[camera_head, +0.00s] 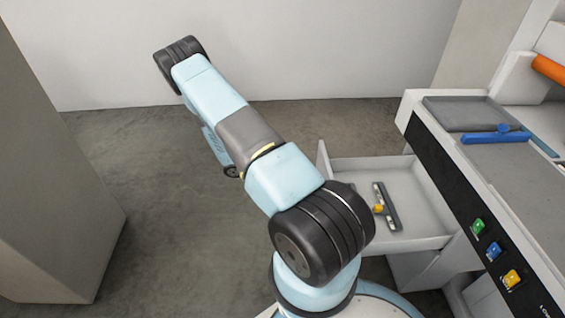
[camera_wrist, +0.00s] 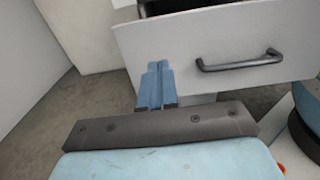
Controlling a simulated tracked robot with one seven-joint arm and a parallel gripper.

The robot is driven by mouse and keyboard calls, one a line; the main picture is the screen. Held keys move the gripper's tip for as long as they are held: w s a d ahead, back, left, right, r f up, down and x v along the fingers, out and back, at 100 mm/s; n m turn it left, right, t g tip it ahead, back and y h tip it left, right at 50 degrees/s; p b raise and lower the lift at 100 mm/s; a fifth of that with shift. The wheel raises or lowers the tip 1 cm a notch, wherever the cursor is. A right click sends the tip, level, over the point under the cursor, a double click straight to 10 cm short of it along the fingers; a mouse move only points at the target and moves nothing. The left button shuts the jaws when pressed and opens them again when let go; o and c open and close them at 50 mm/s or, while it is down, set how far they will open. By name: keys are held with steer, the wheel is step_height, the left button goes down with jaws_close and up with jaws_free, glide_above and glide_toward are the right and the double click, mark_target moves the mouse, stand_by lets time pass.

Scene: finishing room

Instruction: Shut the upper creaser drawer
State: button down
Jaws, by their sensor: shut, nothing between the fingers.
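The creaser drawer (camera_head: 430,200) stands pulled out from the white machine in the head view. It is a pale open tray, and a dark bar-shaped tool with a yellow knob (camera_head: 387,207) lies inside. In the wrist view the drawer front (camera_wrist: 230,45) is a light panel with a dark bar handle (camera_wrist: 240,62). My gripper (camera_wrist: 157,68) has its blue fingers together and empty. They overlap the lower left part of the front, left of the handle; I cannot tell whether they touch it.
The creaser (camera_head: 420,100) has a black panel with green, blue and yellow buttons (camera_head: 493,251) and a blue-handled part (camera_head: 496,138) on top. A grey block (camera_head: 55,170) stands at the left. Floor (camera_head: 150,220) between them is clear. A white wall is behind.

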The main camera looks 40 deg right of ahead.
mark_target(321, 160)
steer(key=x, duration=0.9)
steer(key=shift+s+d, duration=0.2)
steer(key=shift+d, duration=0.05)
steer(key=shift+a, duration=0.1)
